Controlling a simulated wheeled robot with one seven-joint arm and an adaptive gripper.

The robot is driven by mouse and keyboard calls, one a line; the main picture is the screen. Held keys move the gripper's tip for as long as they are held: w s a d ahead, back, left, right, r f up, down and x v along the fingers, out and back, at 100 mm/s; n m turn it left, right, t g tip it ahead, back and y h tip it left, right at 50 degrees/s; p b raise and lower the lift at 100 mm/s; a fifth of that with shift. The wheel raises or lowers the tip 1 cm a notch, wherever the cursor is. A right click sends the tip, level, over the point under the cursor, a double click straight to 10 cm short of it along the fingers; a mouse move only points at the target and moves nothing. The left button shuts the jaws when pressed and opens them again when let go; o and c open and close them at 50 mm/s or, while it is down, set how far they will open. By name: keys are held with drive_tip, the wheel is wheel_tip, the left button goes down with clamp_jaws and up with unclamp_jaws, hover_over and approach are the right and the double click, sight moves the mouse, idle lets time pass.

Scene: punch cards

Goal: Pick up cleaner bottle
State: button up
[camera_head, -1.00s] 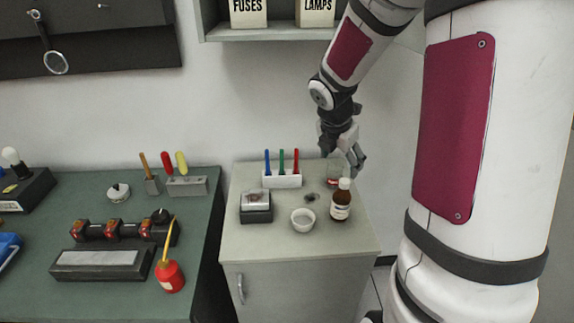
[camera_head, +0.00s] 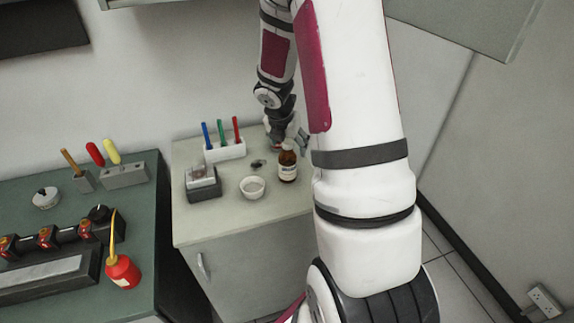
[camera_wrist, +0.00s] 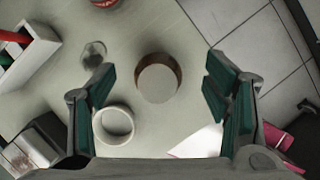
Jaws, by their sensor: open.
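The cleaner bottle (camera_head: 287,163) is brown with a white label and stands upright on the grey cabinet top, at its right side. In the wrist view I look down on its pale round cap (camera_wrist: 158,83), with a rim of brown glass behind it. My gripper (camera_head: 291,138) is above and just behind the bottle in the head view, partly hidden by my arm. In the wrist view its two green-padded fingers (camera_wrist: 163,92) are wide apart, one on each side of the bottle, with clear gaps. Nothing is held.
A white bowl (camera_head: 252,187) stands close to the left of the bottle. A small dark box (camera_head: 203,184) and a white holder with coloured pens (camera_head: 225,150) are further left. A glass (camera_wrist: 93,52) and a red item (camera_wrist: 103,3) show in the wrist view. The cabinet edge is close at right.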

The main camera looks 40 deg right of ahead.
drive_tip(key=x, duration=0.3)
drive_tip(key=shift+w+f, duration=0.1)
drive_tip(key=shift+f, duration=0.1)
clamp_jaws()
